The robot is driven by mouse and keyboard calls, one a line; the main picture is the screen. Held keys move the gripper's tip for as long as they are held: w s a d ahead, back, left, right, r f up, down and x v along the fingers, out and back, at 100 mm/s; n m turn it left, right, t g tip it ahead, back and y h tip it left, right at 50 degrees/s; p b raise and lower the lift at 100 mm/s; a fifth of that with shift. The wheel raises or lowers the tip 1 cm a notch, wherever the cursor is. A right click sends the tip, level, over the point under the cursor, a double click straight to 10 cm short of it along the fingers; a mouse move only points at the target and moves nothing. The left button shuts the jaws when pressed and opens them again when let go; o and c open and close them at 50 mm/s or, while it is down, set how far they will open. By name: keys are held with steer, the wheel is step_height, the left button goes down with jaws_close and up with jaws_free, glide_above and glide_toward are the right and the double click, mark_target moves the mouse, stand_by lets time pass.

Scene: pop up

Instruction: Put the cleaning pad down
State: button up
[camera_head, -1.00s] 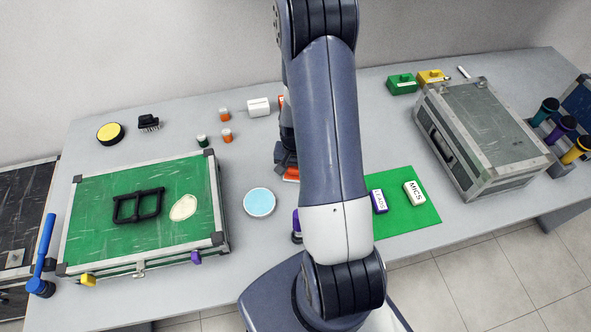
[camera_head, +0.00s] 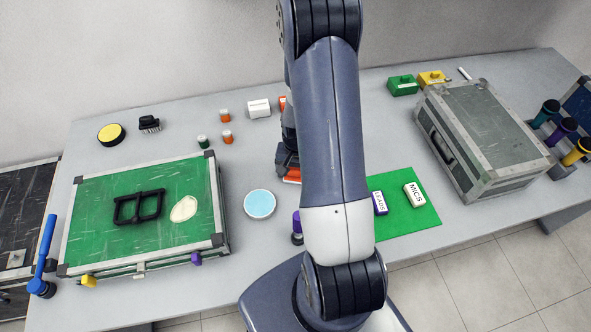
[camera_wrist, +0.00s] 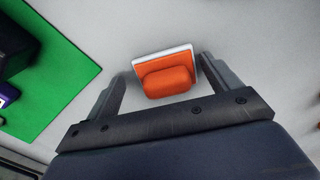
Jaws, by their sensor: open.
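The cleaning pad, an orange block on a white-edged base, shows in the wrist view (camera_wrist: 167,82). It appears to lie on the grey table, between and just beyond my fingertips. My gripper (camera_wrist: 163,68) is open, with a gap visible between the pad and the left finger; the right finger is close to the pad's edge. In the head view only an orange edge of the pad (camera_head: 291,179) shows below my gripper (camera_head: 287,163), and my arm hides much of that area.
A light-blue disc (camera_head: 259,204) lies to the left, beside the green-topped case (camera_head: 100,205). A green mat (camera_head: 401,222) with two labelled blocks lies to the right. A white block (camera_head: 259,109) and small orange-capped jars (camera_head: 227,137) stand behind. A purple-topped item (camera_head: 297,222) stands in front.

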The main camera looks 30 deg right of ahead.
mark_target(296, 170)
step_height(296, 170, up, 12)
steer(key=shift+w+a, duration=0.15)
steer(key=shift+w, duration=0.1)
steer(key=shift+f, duration=0.1)
step_height(296, 170, down, 13)
steer(key=shift+r, duration=0.2)
stand_by(0.8)
steer(key=shift+s, duration=0.1)
